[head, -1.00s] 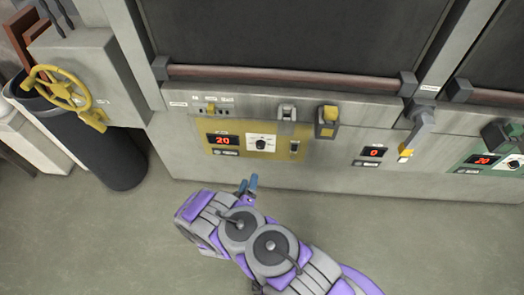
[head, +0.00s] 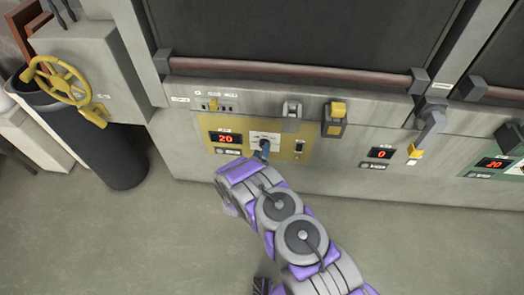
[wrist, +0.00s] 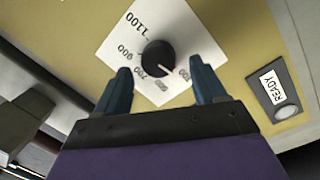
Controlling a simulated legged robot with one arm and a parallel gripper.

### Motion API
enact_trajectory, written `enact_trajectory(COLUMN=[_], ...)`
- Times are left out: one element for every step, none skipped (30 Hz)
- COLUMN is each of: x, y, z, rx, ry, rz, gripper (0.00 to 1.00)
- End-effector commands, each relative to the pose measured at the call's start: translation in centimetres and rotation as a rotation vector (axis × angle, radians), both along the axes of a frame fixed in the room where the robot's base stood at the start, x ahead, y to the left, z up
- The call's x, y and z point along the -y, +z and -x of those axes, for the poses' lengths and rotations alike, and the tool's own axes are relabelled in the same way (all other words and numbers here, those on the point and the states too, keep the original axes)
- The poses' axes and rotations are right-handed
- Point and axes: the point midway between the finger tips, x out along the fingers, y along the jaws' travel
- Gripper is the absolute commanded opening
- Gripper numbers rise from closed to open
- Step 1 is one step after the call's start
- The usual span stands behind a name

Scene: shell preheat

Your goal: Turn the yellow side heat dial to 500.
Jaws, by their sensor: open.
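The yellow side heat dial is a black round knob (wrist: 158,58) on a white scale plate (wrist: 122,38), set in a yellow panel (wrist: 228,25). The scale shows 1100, 900 and 700, with smaller numbers partly hidden or hard to read. The knob's white pointer line faces the lower numbers. My gripper (wrist: 160,88) is open in the wrist view, its two blue fingers on either side below the knob, apart from it. In the head view my gripper (head: 264,149) is at the dial plate and hides the knob. The yellow panel's display (head: 225,138) reads 20.
A READY indicator (wrist: 273,93) sits right of the dial. The head view shows a display reading 0 (head: 381,153), a lever (head: 428,128), a green panel (head: 487,167), a yellow handwheel (head: 66,85) and a dark bin (head: 105,140). Open floor lies in front.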

Motion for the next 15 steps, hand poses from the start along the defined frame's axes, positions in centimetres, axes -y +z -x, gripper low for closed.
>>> enact_trajectory(x=[0.1, 0.2, 0.2, 0.2, 0.2, 0.3, 0.3, 0.3, 0.3, 0.3, 0.3, 0.3, 0.3, 0.3, 0.3], y=[-0.1, -0.1, -0.1, -0.1, -0.1, -0.1, -0.1, -0.1, -0.1, -0.1, -0.1, 0.0, 0.0, 0.0, 0.0], z=[-0.7, -1.0, -1.4, -1.6, -1.8, -2.0, -2.1, -2.2, -2.2, -2.2, -2.3, -2.3, -2.3, -2.2, -2.2], rx=[0.002, 0.002, 0.001, 0.001, 0.000, -0.001, -0.001, -0.001, -0.002, -0.002, -0.002, -0.002, -0.002, -0.002, -0.002], ry=[-0.001, -0.001, -0.001, -0.001, 0.000, 0.001, 0.001, 0.001, 0.001, 0.001, 0.001, 0.001, 0.001, 0.001, 0.001], rz=[-0.004, -0.003, -0.002, -0.002, -0.002, -0.002, -0.001, -0.001, 0.000, 0.000, 0.000, 0.000, 0.000, 0.000, 0.000], gripper=[0.70, 0.70, 0.70, 0.70, 0.70, 0.70, 0.70, 0.70, 0.70, 0.70, 0.70, 0.70, 0.70, 0.70, 0.70])
